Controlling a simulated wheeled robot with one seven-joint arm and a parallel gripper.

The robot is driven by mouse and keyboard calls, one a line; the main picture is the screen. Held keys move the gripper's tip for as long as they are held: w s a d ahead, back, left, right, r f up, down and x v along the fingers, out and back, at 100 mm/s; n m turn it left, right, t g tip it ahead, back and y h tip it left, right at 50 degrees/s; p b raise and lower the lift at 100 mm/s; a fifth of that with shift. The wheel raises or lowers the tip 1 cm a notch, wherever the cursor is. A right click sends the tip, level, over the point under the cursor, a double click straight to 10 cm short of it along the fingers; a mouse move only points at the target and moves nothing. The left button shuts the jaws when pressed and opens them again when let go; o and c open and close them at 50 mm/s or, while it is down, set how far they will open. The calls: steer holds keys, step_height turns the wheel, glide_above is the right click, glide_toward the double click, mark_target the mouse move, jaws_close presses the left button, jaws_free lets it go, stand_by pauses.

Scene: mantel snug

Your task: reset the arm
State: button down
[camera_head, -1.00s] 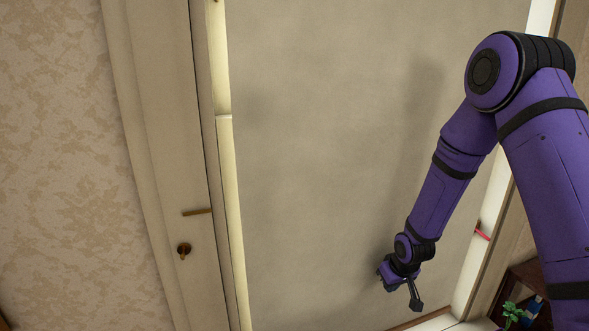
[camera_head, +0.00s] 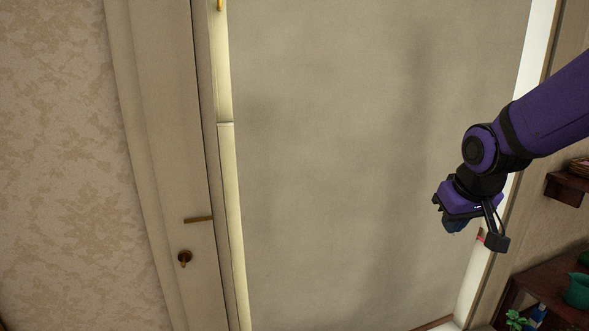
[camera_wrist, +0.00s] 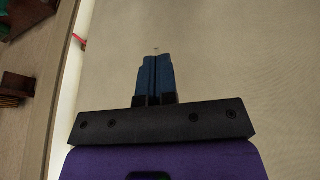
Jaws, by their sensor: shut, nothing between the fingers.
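My gripper (camera_head: 455,227) is at the right of the head view, at the end of my purple arm, in front of the plain grey-beige wall panel beside the white frame post. In the wrist view its two blue fingers (camera_wrist: 155,78) are pressed together with nothing between them. Past the fingertips the wrist view shows only the plain panel. The fingers are partly hidden behind the wrist parts in the head view. My upper arm links are mostly out of the picture.
A white door (camera_head: 165,130) with a brass handle (camera_head: 198,219) stands at the left. At the lower right are a dark wooden shelf (camera_head: 545,280), a green pot (camera_head: 578,291) and a small plant (camera_head: 515,320). A higher wooden shelf (camera_head: 566,190) is at the right edge.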

steer(key=s+r, duration=0.4)
steer(key=s, duration=0.5)
steer(key=s+r+m, duration=0.1)
steer(key=s+r, duration=0.4)
steer(key=s, duration=0.5)
steer(key=shift+t, duration=0.3)
steer(key=shift+d, duration=0.1)
